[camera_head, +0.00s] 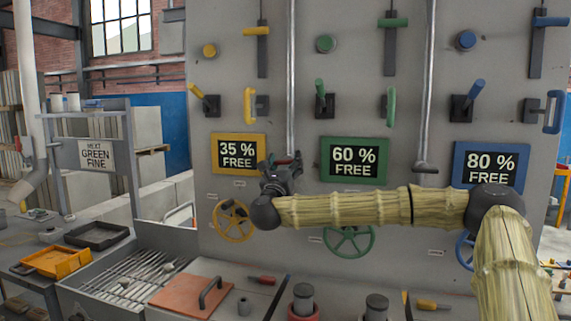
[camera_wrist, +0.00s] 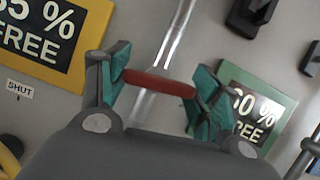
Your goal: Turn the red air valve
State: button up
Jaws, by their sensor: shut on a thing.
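The red air valve (camera_wrist: 160,83) is a short red bar handle in front of a vertical metal pipe (camera_wrist: 170,45) on the grey panel. In the wrist view it lies across the space between my fingers, nearly level. My gripper (camera_wrist: 158,86) has teal finger pads, one at each end of the red bar, and is shut on it. In the head view my gripper (camera_head: 281,172) is at the pipe between the yellow and green signs. It hides most of the valve there; only a little red shows.
A yellow "35 % FREE" sign (camera_head: 238,153) and yellow handwheel (camera_head: 233,220) are left of my gripper. A green "60 % FREE" sign (camera_head: 354,160) and green handwheel (camera_head: 349,241) are right. Below are a grate (camera_head: 130,277) and a brown lid (camera_head: 190,296).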

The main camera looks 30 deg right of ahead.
jog(key=shift+f+m+b, duration=0.2)
jog(key=shift+m+b, duration=0.2)
jog(key=shift+b, duration=1.15)
jog(key=m+g+h+b, duration=0.1)
jog(key=m+b, duration=0.1)
jog(key=b, duration=0.3)
jog(key=shift+d+r+b, duration=0.1)
jog(key=shift+r+b, duration=0.05)
jog(key=shift+b, duration=0.15)
jog(key=o, duration=1)
jog(key=shift+d, duration=0.1)
jog(key=shift+a, duration=0.2)
jog(key=v, duration=1.1)
jog(key=shift+s+a, duration=0.25)
